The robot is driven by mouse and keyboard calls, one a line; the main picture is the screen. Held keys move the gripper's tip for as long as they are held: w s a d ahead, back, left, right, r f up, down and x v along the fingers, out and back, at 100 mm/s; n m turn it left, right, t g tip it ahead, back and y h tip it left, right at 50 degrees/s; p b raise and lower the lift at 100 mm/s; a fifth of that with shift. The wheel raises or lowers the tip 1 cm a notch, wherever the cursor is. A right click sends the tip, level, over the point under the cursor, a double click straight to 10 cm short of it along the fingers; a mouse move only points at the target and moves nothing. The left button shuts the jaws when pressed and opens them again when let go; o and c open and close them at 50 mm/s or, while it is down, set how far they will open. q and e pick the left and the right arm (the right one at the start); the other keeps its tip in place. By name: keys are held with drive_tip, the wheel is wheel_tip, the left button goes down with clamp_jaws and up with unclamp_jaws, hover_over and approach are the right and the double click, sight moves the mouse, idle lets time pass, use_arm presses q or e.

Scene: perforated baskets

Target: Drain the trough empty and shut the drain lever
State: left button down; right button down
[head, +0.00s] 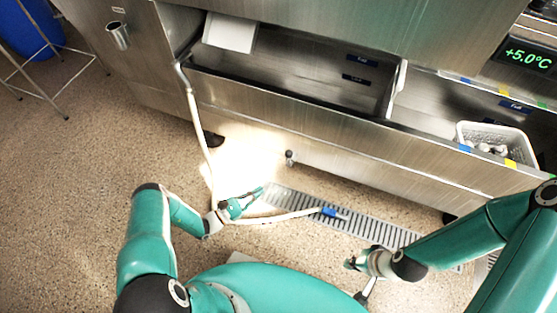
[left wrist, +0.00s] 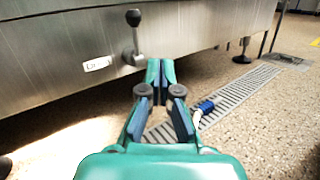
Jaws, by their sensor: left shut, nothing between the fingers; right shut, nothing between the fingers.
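The steel trough (head: 290,110) runs along the front of the steel unit; I cannot tell whether water lies in its left compartment. The drain lever (left wrist: 137,42), with a black knob, points up in the left wrist view, beside a partly hidden label (left wrist: 98,64). It shows small in the head view (head: 290,157). My left gripper (head: 256,194) is shut and empty, low in front of the trough; its fingertips (left wrist: 160,66) appear just right of the lever, apparently apart from it. My right gripper (head: 350,264) is shut and empty near the floor grate.
A pale hose (head: 202,130) hangs from the trough's left end and bends along the floor. Its blue end (head: 330,212) lies over the floor drain grate (head: 375,232). A white perforated basket (head: 497,132) sits in the right compartment.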

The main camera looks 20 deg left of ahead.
use_arm(q)
drive_tip(key=w+d+r+t+y, duration=0.1)
drive_tip(key=w+d, duration=0.1)
drive_tip(key=w, duration=0.4)
drive_tip(key=w+d+r+n+t+b, duration=0.1)
drive_tip(key=w+d+r, duration=0.1)
drive_tip(key=w, duration=0.4)
drive_tip(key=shift+r+y, duration=0.25)
drive_tip(key=shift+y, duration=0.15)
use_arm(e)
drive_tip(key=shift+f, duration=0.45)
use_arm(q)
drive_tip(key=shift+w+a, duration=0.1)
drive_tip(key=shift+a, duration=0.05)
